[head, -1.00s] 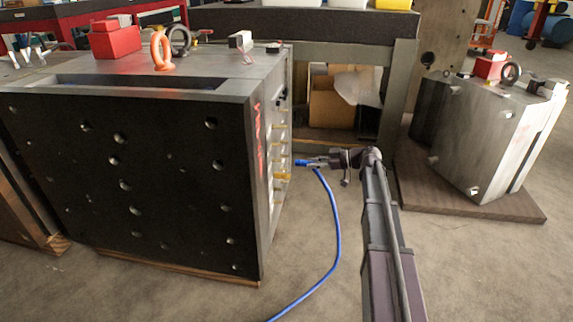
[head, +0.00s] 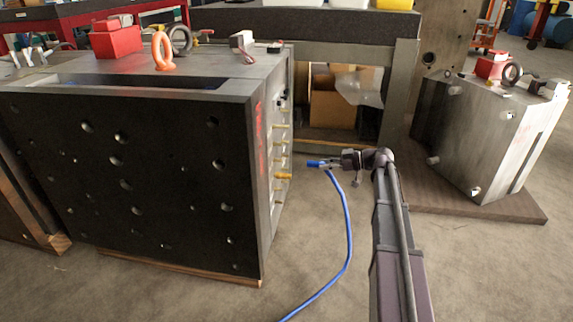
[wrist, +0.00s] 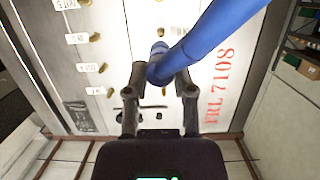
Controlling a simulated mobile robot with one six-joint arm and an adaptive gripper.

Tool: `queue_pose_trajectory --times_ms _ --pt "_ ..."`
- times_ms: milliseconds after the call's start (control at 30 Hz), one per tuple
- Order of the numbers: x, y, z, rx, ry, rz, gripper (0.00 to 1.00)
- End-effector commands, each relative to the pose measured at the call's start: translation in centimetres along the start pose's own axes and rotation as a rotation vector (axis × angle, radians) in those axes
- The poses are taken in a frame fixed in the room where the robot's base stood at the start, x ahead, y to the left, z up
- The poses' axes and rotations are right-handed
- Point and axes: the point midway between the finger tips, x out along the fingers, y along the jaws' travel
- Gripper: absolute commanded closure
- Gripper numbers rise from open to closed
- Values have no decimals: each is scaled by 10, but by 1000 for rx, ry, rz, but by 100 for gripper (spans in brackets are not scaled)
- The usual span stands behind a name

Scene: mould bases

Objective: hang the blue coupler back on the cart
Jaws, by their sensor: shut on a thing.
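The blue coupler (head: 314,163) is held in my gripper (head: 327,163), off the side face of the large mould base (head: 130,180). A gap shows between coupler and side face in the head view. In the wrist view the coupler (wrist: 158,50) sits between the two fingers of my gripper (wrist: 160,75), which is shut on it. Its blue hose (wrist: 215,35) runs to the upper right; in the head view the hose (head: 349,230) hangs down to the floor. I cannot make out which thing is the cart.
Brass nipples (wrist: 95,37) stick out of the mould's side face. A dark bench (head: 300,22) stands behind, with a cardboard box (head: 333,108) beneath. Another mould base (head: 480,140) stands on a wooden board (head: 515,208) at right. Floor is clear at lower right.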

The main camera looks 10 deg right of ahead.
Motion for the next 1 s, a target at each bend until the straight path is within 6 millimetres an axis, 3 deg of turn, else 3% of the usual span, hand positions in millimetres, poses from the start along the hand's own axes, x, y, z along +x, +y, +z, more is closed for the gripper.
queue_pose_trajectory --times_ms 367,1000 --pt "-4 0 -18 0 1 0 100" --pt "-30 0 -118 0 0 0 100"
